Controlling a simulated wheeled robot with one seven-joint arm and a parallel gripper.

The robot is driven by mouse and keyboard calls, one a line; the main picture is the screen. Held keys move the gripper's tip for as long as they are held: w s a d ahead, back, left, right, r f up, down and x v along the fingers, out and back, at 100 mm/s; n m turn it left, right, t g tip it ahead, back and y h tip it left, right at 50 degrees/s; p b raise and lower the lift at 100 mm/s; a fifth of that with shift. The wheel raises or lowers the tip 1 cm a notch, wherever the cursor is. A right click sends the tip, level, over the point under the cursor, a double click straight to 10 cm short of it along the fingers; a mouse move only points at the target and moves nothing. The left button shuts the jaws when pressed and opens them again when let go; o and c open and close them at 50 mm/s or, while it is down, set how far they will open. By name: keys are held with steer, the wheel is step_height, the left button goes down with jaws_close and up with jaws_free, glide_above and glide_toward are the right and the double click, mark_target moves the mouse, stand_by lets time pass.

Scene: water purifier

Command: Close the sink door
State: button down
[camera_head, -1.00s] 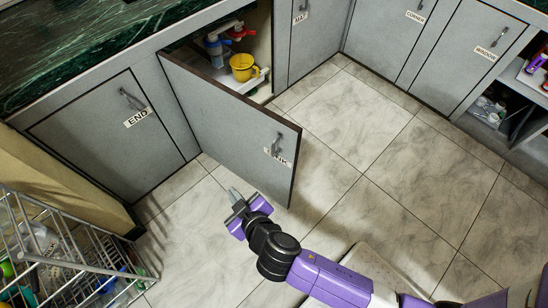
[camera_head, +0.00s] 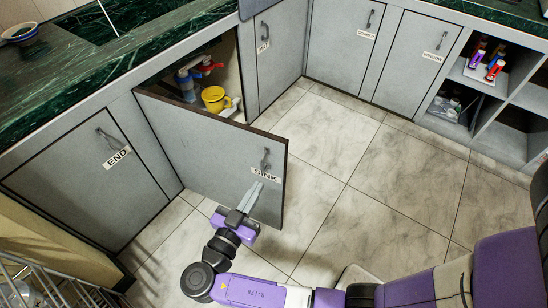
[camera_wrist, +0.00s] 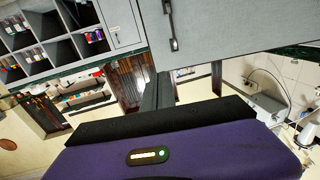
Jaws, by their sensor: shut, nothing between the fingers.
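The sink door (camera_head: 205,160) is a grey panel with a dark edge, a handle and a SINK label. It stands open, swung out from the cabinet on its left-hand side. My gripper (camera_head: 254,192) is shut and empty, in front of the door's outer face, below the handle (camera_head: 265,160) and near the free edge. I cannot tell whether the fingertips touch the door. In the wrist view the door (camera_wrist: 235,25) fills the top, with its handle (camera_wrist: 171,28) hanging above my shut fingers (camera_wrist: 160,82).
The open cabinet holds a yellow mug (camera_head: 215,99) and blue and red items. The closed END door (camera_head: 85,175) is at left. A wire rack (camera_head: 50,285) stands at the lower left. Open shelves (camera_head: 490,85) are at the upper right. The tiled floor (camera_head: 370,180) is clear.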

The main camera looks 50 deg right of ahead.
mark_target(279, 150)
steer(key=x, duration=1.2)
steer(key=shift+p, duration=0.4)
